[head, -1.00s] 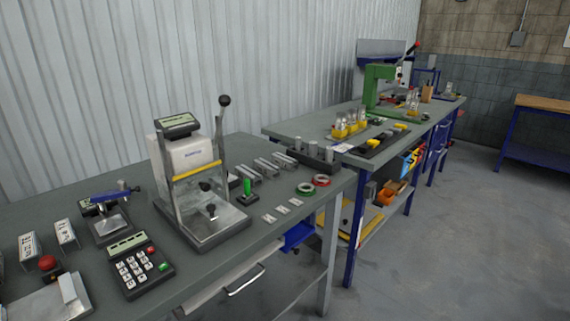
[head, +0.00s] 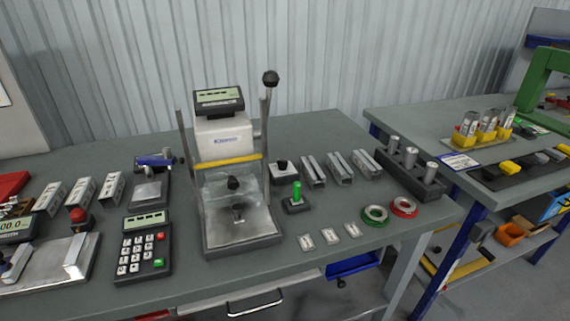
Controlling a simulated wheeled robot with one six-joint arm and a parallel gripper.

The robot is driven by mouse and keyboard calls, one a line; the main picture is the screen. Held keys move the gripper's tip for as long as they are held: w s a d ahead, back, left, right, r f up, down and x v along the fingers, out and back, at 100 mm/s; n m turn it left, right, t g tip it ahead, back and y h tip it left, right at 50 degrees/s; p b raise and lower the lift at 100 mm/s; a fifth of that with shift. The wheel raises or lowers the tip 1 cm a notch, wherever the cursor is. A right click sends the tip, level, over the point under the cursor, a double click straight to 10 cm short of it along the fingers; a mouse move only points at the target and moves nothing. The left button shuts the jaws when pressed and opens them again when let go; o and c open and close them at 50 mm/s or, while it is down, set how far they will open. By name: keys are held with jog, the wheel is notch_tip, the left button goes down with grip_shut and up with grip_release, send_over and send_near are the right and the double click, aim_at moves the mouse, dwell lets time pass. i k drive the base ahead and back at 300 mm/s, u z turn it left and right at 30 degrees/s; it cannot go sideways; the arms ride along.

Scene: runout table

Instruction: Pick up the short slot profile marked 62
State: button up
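Three short grey metal slot profiles lie side by side on the near table in the head view, right of the white press: a left one (head: 313,171), a middle one (head: 339,168) and a right one (head: 367,164). No number is legible on any of them, so I cannot tell which is marked 62. Three small pale tags (head: 329,235) lie in front of them near the table edge; their print is too small to read. My gripper is not in view.
The press (head: 238,190) stands left of the profiles. A green-handled tool (head: 297,197) stands just in front of them. Green (head: 375,215) and red (head: 403,207) rings lie front right, and a dark block with metal posts (head: 412,172) stands right. A keypad (head: 143,250) sits front left.

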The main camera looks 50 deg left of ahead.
aim_at(316, 179)
jog(key=u, duration=0.95)
jog(key=i, duration=1.05)
jog(key=u, duration=0.9)
